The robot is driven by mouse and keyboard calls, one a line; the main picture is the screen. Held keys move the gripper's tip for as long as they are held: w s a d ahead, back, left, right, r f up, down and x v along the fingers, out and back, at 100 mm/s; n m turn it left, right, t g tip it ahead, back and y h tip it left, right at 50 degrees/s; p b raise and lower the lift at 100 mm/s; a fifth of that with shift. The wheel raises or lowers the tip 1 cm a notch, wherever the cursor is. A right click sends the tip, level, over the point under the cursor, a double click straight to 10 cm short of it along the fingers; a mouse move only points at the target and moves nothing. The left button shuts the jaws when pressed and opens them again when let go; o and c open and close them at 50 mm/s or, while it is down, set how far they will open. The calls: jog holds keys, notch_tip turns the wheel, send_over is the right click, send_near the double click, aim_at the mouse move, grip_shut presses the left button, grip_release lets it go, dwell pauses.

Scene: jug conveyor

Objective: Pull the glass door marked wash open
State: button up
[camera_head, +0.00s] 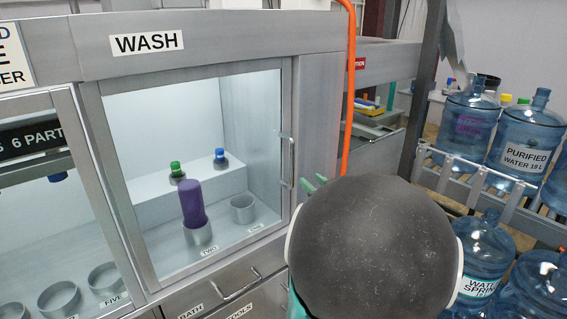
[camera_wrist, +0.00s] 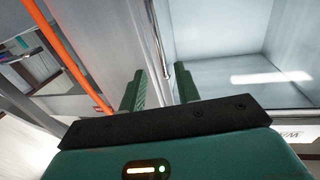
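The glass door marked wash (camera_head: 200,155) is shut in its metal frame under the WASH label (camera_head: 147,42). Its upright metal handle (camera_head: 287,160) is on the door's right edge. My gripper's green fingertips (camera_head: 315,184) show just right of the handle; my dark round arm link hides the rest. In the wrist view, which is upside down, my gripper (camera_wrist: 160,88) is open. The handle (camera_wrist: 158,42) appears between the two fingers. I cannot tell whether either finger touches it. The door glass (camera_wrist: 225,45) is at right.
Behind the glass stand a purple bottle (camera_head: 192,200) in a holder and green- and blue-capped items. An orange upright tube (camera_head: 349,90) runs close to the right of the handle. A rack of blue water jugs (camera_head: 525,140) stands at right. Drawers (camera_head: 235,290) are below the door.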

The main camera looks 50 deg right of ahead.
aim_at(293, 164)
jog(key=x, duration=1.2)
jog(key=shift+w, duration=0.1)
grip_shut()
